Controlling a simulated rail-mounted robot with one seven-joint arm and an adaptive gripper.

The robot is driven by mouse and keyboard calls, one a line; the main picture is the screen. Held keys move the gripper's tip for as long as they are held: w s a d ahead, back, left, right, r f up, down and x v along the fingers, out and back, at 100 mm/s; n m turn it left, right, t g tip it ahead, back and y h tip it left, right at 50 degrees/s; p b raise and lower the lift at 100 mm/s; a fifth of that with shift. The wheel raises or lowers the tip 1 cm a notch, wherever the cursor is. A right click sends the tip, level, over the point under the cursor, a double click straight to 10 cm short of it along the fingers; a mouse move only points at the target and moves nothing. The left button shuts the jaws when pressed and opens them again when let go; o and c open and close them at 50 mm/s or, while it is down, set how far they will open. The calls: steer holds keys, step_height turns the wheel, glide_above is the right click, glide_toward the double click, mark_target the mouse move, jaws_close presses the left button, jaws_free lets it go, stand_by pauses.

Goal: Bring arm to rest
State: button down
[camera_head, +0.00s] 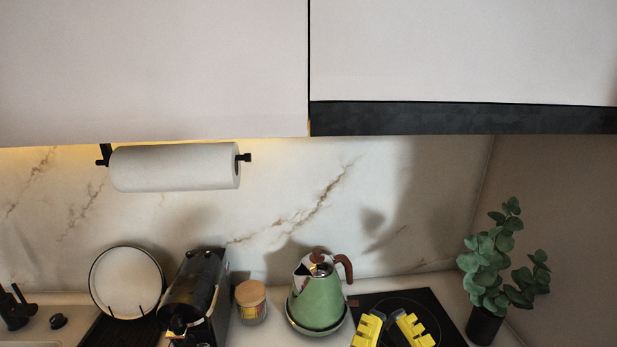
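My gripper (388,320) shows at the bottom edge, right of centre, as two yellow fingers. The fingers are apart with a gap between them, and nothing shows in the gap. They appear in front of the black cooktop (440,325). The rest of my arm is out of view below the frame.
A green kettle (318,297) stands just left of the gripper. Further left are a jar (251,302), a black coffee machine (196,290) and a white plate (125,283). A potted plant (484,325) stands at right. Cabinets (460,55) and a paper towel roll (175,167) hang above.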

step_height(320, 180, up, 28)
steer(key=p, duration=2.5)
steer(key=shift+r, duration=0.25)
